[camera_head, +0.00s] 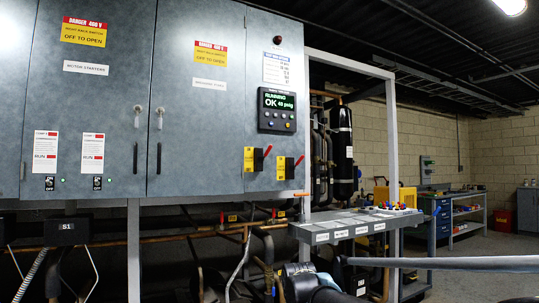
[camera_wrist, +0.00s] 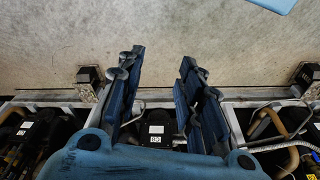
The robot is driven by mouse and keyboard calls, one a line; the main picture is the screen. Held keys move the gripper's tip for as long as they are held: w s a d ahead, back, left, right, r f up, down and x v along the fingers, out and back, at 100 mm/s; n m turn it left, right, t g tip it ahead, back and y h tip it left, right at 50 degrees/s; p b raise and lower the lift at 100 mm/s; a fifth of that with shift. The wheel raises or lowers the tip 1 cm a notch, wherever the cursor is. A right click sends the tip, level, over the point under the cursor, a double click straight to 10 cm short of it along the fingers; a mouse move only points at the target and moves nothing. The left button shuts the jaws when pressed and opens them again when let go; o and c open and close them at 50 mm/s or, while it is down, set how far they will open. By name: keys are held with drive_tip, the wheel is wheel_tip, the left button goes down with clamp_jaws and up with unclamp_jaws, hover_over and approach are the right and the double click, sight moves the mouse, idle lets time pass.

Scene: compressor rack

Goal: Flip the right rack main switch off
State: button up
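The grey electrical cabinet (camera_head: 205,100) fills the left and middle of the head view. Two yellow switch plates with red handles sit at its lower right: a left one (camera_head: 252,159) and a right one (camera_head: 283,168). Their small lettering is unreadable, so I cannot tell which is the right rack main switch or its setting. My gripper (camera_wrist: 162,62) is open in the wrist view, its two blue fingers apart with nothing between them. It is over the rack frame and floor, away from the switches, which the wrist view does not show.
A lit display panel (camera_head: 277,111) reads RUNNING OK above the switches. A grey shelf (camera_head: 352,225) with small coloured items juts out below them. Pipes run under the cabinet. In the wrist view, a metal rail (camera_wrist: 240,96) and dark machines lie below; pale floor (camera_wrist: 60,40) is clear.

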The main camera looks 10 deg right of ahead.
sight(268, 150)
drive_tip(key=w+a+r+m+y, duration=0.1)
drive_tip(key=w+r+m+y, duration=0.2)
drive_tip(key=w+r, duration=0.5)
drive_tip(key=w+a+r+m+t+y, duration=0.1)
drive_tip(key=w+a+r+m+y, duration=0.3)
drive_tip(key=r, duration=0.8)
drive_tip(key=w+d+r+m+y, duration=0.1)
drive_tip(key=w+r+m+y, duration=0.1)
drive_tip(key=w+r, duration=0.65)
drive_tip(key=w+d+r+m+t+y, duration=0.2)
drive_tip(key=w+d+r, duration=0.35)
drive_tip(key=r, duration=0.45)
drive_tip(key=w+d+r+m+t+y, duration=0.2)
drive_tip(key=w+d+r+m, duration=0.15)
drive_tip(key=d+r, duration=0.55)
drive_tip(key=w+d+r+m+t+y, duration=0.2)
drive_tip(key=w+d+r, duration=0.3)
drive_tip(key=r, duration=0.7)
drive_tip(key=shift+n, duration=0.25)
drive_tip(key=x, duration=1.8)
drive_tip(key=shift+a+r, duration=0.2)
drive_tip(key=shift+r, duration=0.2)
clamp_jaws()
